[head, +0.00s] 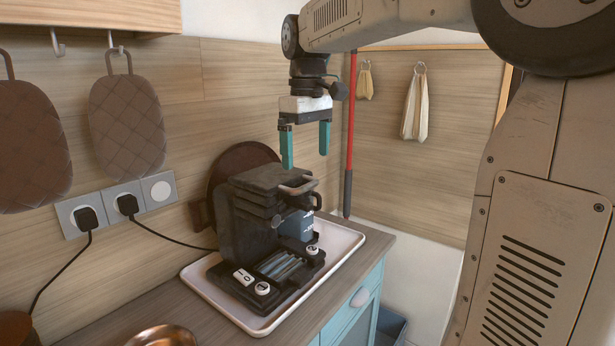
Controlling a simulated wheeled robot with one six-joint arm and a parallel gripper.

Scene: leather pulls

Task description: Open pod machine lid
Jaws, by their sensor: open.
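The pod machine (252,222) is a dark, boxy appliance standing on a pale tray (212,297) on the counter. Its dark lid (265,177) lies flat across the top and looks closed. A pinkish metal handle (299,187) sticks out at the lid's front right edge. My gripper (305,162) points down above the lid, with its two teal fingers spread apart and nothing between them. The left finger's tip overlaps the lid's back part in the picture; I cannot tell whether it touches.
A round dark wooden board (232,160) leans on the wall behind the machine. Two plugs with black cables sit in wall sockets (108,205) at left. A copper bowl (162,337) is at the front edge. A red pole (350,130) stands behind my gripper.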

